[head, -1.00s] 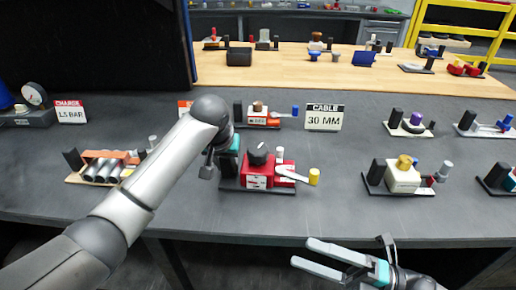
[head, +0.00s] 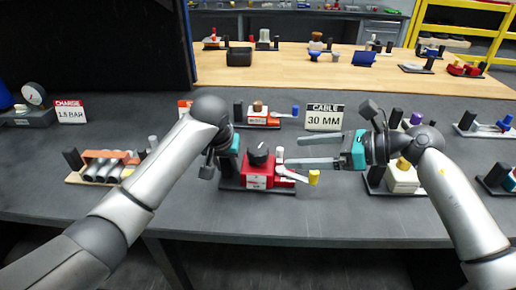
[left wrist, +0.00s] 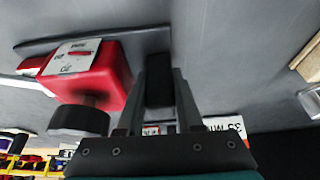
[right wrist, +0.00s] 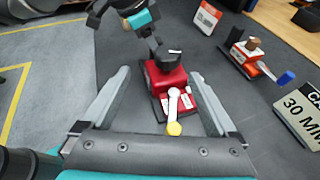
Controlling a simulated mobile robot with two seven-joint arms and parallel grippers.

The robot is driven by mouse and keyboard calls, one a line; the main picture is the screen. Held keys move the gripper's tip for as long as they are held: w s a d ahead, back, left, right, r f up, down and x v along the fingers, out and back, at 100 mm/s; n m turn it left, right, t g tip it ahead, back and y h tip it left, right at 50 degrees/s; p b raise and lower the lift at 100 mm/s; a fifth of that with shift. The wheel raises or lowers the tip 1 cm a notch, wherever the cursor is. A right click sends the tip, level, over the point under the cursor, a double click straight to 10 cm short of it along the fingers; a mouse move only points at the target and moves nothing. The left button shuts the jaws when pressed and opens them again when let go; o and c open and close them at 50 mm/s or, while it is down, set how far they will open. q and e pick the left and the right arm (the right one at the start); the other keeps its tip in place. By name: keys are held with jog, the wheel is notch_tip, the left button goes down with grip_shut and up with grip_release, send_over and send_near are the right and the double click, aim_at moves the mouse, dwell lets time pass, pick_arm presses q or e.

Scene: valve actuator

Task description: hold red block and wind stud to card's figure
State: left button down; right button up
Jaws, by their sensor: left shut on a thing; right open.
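The red block (head: 257,172) has a black knob on top and a white label. It stands on a dark base, and its white lever (right wrist: 174,105) ends in a yellow knob (head: 314,177). My left gripper (head: 228,160) is beside the block's left side. In the left wrist view it is shut on a black post (left wrist: 158,85) next to the red block. My right gripper (head: 294,151) is open and empty over the block's right side. In the right wrist view, the block and lever show between and beyond its fingers. The cable card (head: 324,118) reads 30 MM.
A charge card (head: 69,111) reading 1.5 BAR stands at left beside a gauge (head: 33,95). A rack of grey tubes (head: 103,171) is left of my left arm. A white block with a yellow top (head: 402,178) stands close under my right arm. The front table strip is bare.

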aim_at(260, 149)
jog(key=shift+t, duration=0.4)
jog(key=x, duration=1.1)
jog(key=shift+w+a, duration=0.2)
jog(key=shift+w, duration=0.35)
jog(key=shift+c, duration=0.3)
jog(key=c, duration=1.3)
